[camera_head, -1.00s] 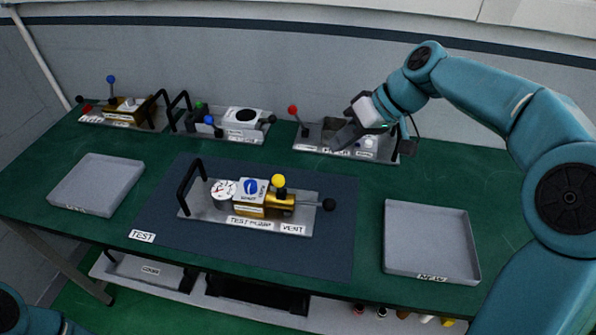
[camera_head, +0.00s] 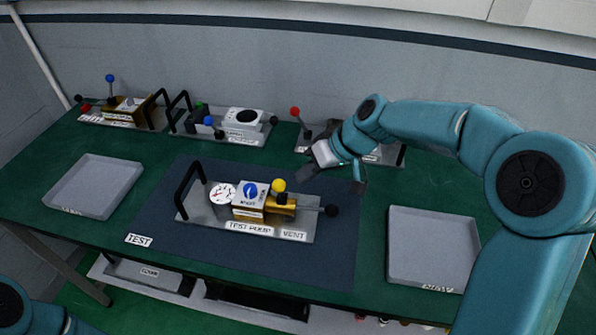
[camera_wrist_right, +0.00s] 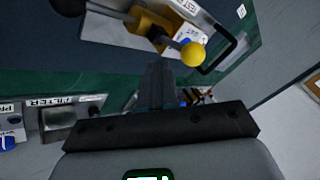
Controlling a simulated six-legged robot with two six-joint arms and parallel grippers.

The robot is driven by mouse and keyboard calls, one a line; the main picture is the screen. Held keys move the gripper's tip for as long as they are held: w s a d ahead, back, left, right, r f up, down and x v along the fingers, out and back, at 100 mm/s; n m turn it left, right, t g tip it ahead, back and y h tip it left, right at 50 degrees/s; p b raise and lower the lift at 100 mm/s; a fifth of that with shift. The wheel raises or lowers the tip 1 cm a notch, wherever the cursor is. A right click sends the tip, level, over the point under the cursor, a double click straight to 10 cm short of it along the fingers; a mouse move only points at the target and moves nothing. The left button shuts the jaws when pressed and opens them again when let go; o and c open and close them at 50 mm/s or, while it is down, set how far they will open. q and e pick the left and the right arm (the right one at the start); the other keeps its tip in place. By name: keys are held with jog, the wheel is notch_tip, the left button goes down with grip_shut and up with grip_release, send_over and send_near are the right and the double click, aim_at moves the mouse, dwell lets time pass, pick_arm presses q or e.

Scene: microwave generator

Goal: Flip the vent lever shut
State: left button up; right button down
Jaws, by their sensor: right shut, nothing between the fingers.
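A yellow-balled lever (camera_head: 279,187) stands up from the brass body, near the VENT label (camera_head: 293,235). A black-balled rod (camera_head: 331,210) sticks out to the right. My right gripper (camera_head: 357,183) is shut and empty, behind and to the right of the pump, apart from it. In the right wrist view, the closed fingers (camera_wrist_right: 158,85) point toward the pump, with the yellow ball (camera_wrist_right: 193,53) just beyond. My left gripper is not in view.
A grey tray (camera_head: 434,283) stands at the right and another (camera_head: 92,213) at the left. Lever units line the back of the green table, one with a red-balled lever (camera_head: 295,112) behind my right gripper. A black handle (camera_head: 181,190) rises at the pump's left.

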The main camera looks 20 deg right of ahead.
aim_at(280, 191)
jog(key=a+b, duration=0.1)
jog(key=s+a+t+b, duration=0.1)
jog(key=b, duration=0.1)
jog(key=a+h+b, duration=0.1)
jog(key=b, duration=0.1)
jog(key=shift+s+a+f+n+t, duration=0.1)
jog(key=shift+s+f+n+t, duration=0.2)
jog(key=shift+n+t, duration=0.1)
dwell(0.3)
jog(key=shift+r, duration=0.1)
jog(key=shift+w+d, duration=0.45)
jog(key=shift+w, duration=0.2)
